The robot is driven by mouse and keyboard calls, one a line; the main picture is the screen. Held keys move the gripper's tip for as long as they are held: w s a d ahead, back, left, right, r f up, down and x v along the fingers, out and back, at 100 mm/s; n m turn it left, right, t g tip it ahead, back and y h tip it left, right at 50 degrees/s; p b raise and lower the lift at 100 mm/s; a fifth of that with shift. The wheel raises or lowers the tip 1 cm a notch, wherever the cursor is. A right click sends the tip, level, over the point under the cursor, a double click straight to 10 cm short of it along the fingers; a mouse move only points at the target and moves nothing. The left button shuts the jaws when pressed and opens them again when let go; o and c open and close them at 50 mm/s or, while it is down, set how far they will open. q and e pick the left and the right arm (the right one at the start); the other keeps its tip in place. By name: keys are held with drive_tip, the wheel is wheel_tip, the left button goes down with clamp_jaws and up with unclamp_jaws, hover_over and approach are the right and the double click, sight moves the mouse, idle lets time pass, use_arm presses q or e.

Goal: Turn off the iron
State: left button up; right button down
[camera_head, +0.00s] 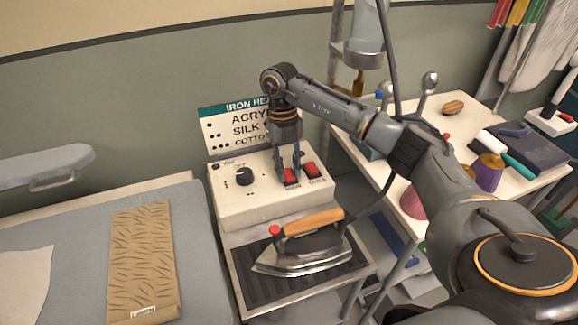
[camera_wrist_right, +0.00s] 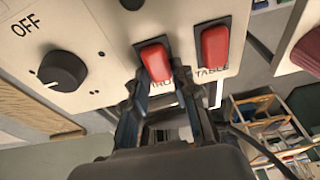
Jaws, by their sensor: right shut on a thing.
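The control box (camera_head: 240,208) stands behind the iron, with a black dial (camera_head: 244,177) and two red rocker switches on its top. My right gripper (camera_head: 289,178) reaches down from above and is shut on the left red switch (camera_wrist_right: 156,62), whose label is partly hidden by the fingers. The right red switch (camera_head: 310,170) is beside it, free, and labelled TABLE in the right wrist view (camera_wrist_right: 215,45). The dial also shows in the right wrist view (camera_wrist_right: 62,70), near the word OFF. The iron (camera_head: 305,250), with a wooden handle, rests on a dark ribbed plate (camera_head: 255,280). My left gripper is out of view.
An ironing surface (camera_head: 85,235) with a folded brown patterned cloth (camera_head: 143,260) is at left. A side table (camera_head: 465,120) at right holds thread spools and tools. A sign (camera_head: 220,125) stands behind the box. The iron's cord runs up at right.

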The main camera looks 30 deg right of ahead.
idle(0.4)
drive_tip(key=c, duration=1.1)
unclamp_jaws()
drive_tip(key=shift+w+r, duration=0.1)
drive_tip(key=shift+r, duration=0.1)
drive_tip(key=v, duration=1.1)
drive_tip(key=shift+w+r, duration=0.2)
drive_tip(key=shift+r, duration=0.1)
